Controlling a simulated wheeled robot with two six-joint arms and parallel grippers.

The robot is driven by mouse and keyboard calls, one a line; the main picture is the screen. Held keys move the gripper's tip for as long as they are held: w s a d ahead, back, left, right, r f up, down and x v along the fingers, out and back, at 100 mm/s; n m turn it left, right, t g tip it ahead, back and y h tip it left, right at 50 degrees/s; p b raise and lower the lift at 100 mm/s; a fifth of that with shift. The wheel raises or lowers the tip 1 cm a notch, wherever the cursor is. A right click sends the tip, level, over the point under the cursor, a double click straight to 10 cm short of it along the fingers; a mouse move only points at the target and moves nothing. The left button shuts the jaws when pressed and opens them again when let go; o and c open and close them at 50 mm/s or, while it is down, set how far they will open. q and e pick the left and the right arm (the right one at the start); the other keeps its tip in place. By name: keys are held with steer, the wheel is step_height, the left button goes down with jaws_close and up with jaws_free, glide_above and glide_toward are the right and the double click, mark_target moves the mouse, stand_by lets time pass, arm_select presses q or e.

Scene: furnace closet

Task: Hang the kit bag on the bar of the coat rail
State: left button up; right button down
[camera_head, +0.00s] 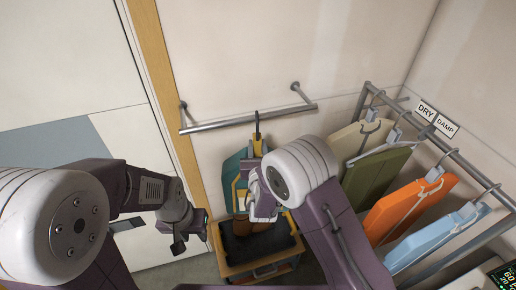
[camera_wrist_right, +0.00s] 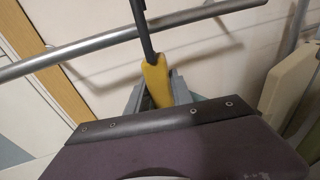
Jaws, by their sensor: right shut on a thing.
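The metal bar of the coat rail (camera_head: 215,125) runs along the back wall on two brackets; it also crosses the right wrist view (camera_wrist_right: 85,46). The kit bag (camera_head: 232,172) is teal and yellow, below the bar and partly hidden by my right arm. Its yellow handle part (camera_wrist_right: 156,80) carries a dark hook (camera_wrist_right: 142,22), which crosses in front of the bar; whether it is over the bar I cannot tell. My right gripper (camera_wrist_right: 156,92) is shut on the yellow part, just below the bar. My left gripper (camera_head: 190,238) is open and empty, low at the left.
A dark-topped wooden stool or box (camera_head: 258,246) stands beneath the bag. A wooden door frame (camera_head: 165,85) is left of the bar.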

steer(key=shift+w, duration=0.1)
steer(key=shift+w+a+b, duration=0.1)
steer(key=shift+w+b, duration=0.15)
steer(key=shift+b, duration=0.05)
steer(key=shift+r, duration=0.1)
steer(key=shift+w, duration=0.15)
steer(key=shift+w+a+b, duration=0.3)
steer(key=shift+w, duration=0.6)
steer(key=shift+w+a+b, duration=0.3)
steer(key=shift+w+b, duration=0.1)
steer(key=shift+w, duration=0.45)
steer(key=shift+b, duration=0.4)
